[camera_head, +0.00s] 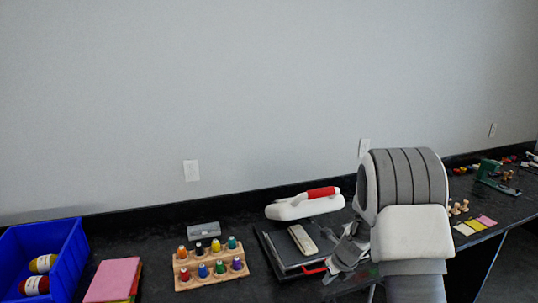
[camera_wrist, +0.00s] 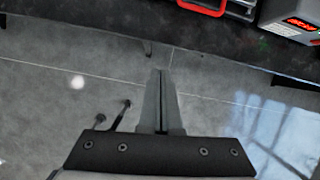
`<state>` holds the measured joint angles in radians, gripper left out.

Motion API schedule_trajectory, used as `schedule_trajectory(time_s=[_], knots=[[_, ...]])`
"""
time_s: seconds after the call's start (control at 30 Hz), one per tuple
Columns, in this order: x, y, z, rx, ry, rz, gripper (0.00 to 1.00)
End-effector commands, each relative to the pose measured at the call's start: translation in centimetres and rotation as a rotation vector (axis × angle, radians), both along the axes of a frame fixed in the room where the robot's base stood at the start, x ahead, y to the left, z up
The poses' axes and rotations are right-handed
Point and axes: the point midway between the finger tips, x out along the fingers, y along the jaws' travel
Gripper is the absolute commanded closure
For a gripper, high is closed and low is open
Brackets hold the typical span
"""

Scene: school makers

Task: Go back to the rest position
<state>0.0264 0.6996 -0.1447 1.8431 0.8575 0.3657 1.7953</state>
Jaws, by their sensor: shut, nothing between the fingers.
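My gripper (camera_wrist: 161,75) is in the lower middle of the wrist view, its two fingers together with nothing between them. It points over the grey floor, in front of the dark worktop's edge. In the head view my arm covers the right part of the worktop, and the gripper (camera_head: 335,277) shows only partly at the arm's left side, close to a black tray.
On the dark worktop (camera_head: 150,230) stand a blue bin (camera_head: 70,262), coloured sheets (camera_head: 112,280), a wooden rack of several bottles (camera_head: 212,283) and a white tool with a red grip (camera_head: 305,206). The black tray's red handle (camera_wrist: 203,7) is near the worktop edge.

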Motion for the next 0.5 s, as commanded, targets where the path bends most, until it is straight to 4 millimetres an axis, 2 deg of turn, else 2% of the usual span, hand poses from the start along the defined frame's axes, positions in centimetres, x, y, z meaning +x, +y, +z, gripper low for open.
schedule_trajectory(time_s=[0.03,0.27,0.5], knots=[[-0.2,0.5,2.1,-0.016,-0.025,0.072,1.00],[-3.2,2.7,9.9,-0.129,-0.119,0.461,1.00],[-8.6,4.7,17.6,-0.305,-0.226,0.922,1.00]])
